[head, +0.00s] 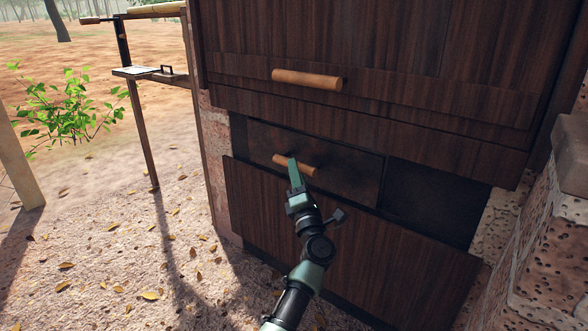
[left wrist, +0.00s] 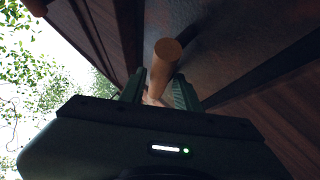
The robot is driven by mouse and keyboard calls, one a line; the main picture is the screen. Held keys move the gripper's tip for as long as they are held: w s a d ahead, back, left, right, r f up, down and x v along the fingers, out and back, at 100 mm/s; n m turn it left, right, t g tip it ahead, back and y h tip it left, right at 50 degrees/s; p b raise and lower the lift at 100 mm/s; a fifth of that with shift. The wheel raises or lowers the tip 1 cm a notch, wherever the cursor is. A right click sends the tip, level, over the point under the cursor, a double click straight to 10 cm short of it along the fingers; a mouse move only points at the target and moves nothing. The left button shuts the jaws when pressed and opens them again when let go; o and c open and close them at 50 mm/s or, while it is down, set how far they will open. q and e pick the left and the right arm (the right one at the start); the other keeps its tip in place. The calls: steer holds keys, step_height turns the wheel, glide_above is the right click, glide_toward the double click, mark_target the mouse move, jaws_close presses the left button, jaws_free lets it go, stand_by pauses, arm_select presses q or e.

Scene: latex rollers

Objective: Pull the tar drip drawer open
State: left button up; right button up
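The tar drip drawer (head: 345,175) is a dark, grimy panel low in the brown cabinet. Its face looks flush with the dark opening around it. Its short wooden handle (head: 283,160) is a horizontal bar on the front. My left gripper (head: 295,172) is at this handle, with one green finger crossing it in the head view. In the left wrist view, the round handle end (left wrist: 166,52) runs between the two green fingers (left wrist: 158,90). Both fingers lie close to its sides, but firm contact is not clear. My right gripper is not in view.
A larger upper panel with a longer wooden handle (head: 307,79) is above the drawer. A brown lower panel (head: 340,240) is below it. A rough brick pillar (head: 545,250) stands at the right. Open leaf-strewn ground (head: 110,250) lies to the left, with a thin-legged stand (head: 140,125).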

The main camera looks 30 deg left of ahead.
arm_select(q)
steer(key=shift+b+x, duration=0.3)
steer(key=shift+x, duration=1.1)
jaws_close()
stand_by(0.4)
